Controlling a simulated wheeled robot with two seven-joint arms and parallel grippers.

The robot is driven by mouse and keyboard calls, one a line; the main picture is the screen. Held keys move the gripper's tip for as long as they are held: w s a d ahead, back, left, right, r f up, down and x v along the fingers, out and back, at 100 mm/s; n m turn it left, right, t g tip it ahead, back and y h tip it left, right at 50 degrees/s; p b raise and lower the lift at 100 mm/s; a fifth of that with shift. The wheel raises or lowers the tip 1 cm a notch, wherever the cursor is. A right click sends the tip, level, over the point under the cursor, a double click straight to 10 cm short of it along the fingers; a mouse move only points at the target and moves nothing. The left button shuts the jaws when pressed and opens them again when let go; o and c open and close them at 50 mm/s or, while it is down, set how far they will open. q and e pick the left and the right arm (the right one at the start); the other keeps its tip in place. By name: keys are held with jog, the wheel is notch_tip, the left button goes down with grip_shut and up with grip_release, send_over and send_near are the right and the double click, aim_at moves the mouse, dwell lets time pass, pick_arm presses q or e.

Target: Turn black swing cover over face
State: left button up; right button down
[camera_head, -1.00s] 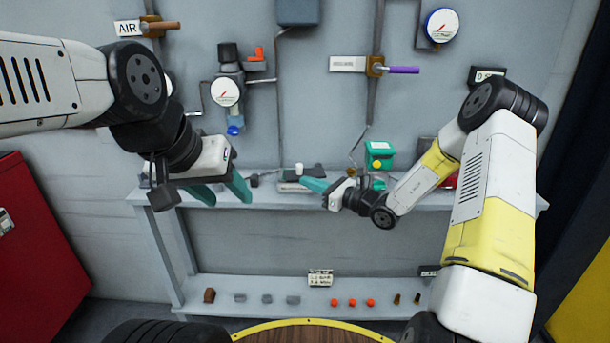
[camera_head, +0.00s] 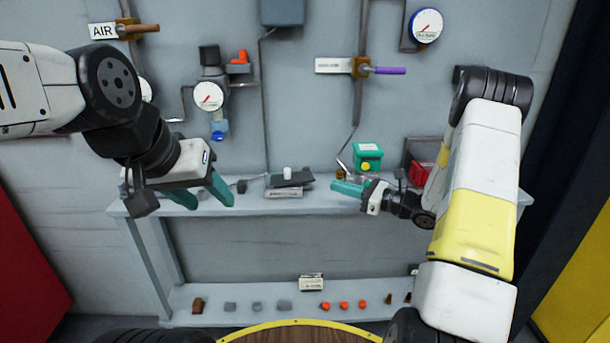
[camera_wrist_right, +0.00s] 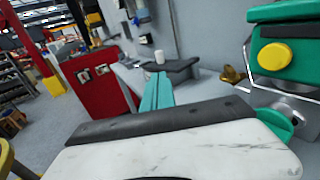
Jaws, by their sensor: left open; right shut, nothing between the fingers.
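A low grey device (camera_head: 283,193) stands on the shelf in the head view, with a black flat cover (camera_head: 293,180) on its top. The cover sits askew, its right end sticking out past the base. A small white knob (camera_head: 287,172) stands at the cover. In the right wrist view the cover (camera_wrist_right: 178,65) and knob (camera_wrist_right: 160,55) show beyond my fingers. My right gripper (camera_head: 347,188) is shut and empty, right of the device with a gap. Its teal fingers (camera_wrist_right: 157,92) are together. My left gripper (camera_head: 205,193) is open and empty, left of the device.
A green box with a yellow button (camera_head: 367,157) stands behind my right gripper, with a red bin (camera_head: 419,160) to its right. Pipes, gauges and a purple-handled valve (camera_head: 388,70) are on the wall. Small parts lie on the lower shelf (camera_head: 240,293).

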aim_at(299, 181)
jog(key=x, duration=1.3)
jog(key=shift+w+a, duration=0.15)
jog(key=shift+a, duration=0.15)
